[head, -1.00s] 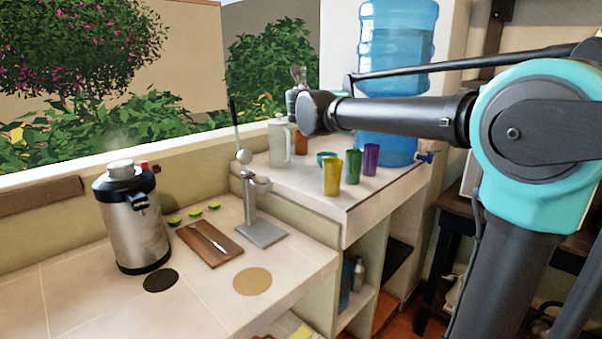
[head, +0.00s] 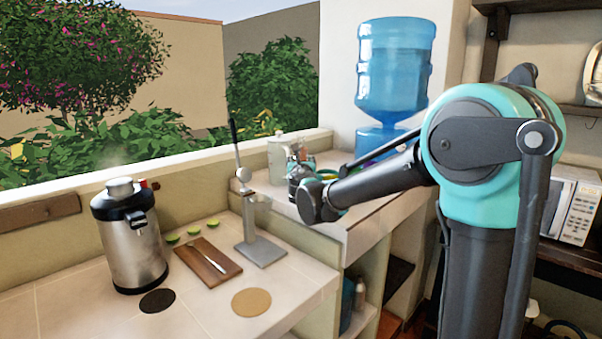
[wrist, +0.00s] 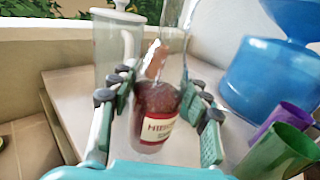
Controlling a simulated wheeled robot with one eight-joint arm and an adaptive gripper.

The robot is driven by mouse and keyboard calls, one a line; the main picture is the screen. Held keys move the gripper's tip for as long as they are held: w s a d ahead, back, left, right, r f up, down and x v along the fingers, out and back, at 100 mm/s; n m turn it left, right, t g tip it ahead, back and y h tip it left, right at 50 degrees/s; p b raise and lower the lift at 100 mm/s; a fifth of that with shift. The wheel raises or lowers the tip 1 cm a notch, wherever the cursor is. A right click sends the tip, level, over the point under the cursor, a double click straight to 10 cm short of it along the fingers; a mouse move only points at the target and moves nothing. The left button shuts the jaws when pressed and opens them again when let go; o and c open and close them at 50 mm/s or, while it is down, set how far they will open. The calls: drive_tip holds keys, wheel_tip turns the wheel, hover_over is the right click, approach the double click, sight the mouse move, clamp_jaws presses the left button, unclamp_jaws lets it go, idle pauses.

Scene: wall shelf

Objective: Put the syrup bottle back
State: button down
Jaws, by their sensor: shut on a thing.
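The syrup bottle (wrist: 157,116) is dark red with a cream label and a brownish neck. In the wrist view it stands upright between the fingers of my gripper (wrist: 165,108), which is shut on it. In the head view my gripper (head: 298,176) is low over the raised counter (head: 345,224), in front of the white-lidded pitcher. My own arm hides most of the bottle there. I cannot tell whether its base touches the counter.
The pitcher (wrist: 115,50) stands behind left of the bottle. The blue water dispenser (wrist: 268,80), a purple cup (wrist: 284,115) and a green cup (wrist: 277,152) stand to the right. A lever press (head: 262,245) and steel urn (head: 130,240) stand on the lower counter.

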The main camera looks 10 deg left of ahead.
drive_tip(key=shift+f, duration=1.9)
drive_tip(key=shift+f, duration=0.1)
drive_tip(key=c, duration=0.7)
unclamp_jaws()
drive_tip(key=shift+c, duration=0.2)
drive_tip(key=s+d, duration=0.1)
drive_tip(key=s, duration=1.1)
drive_tip(key=shift+d, duration=0.2)
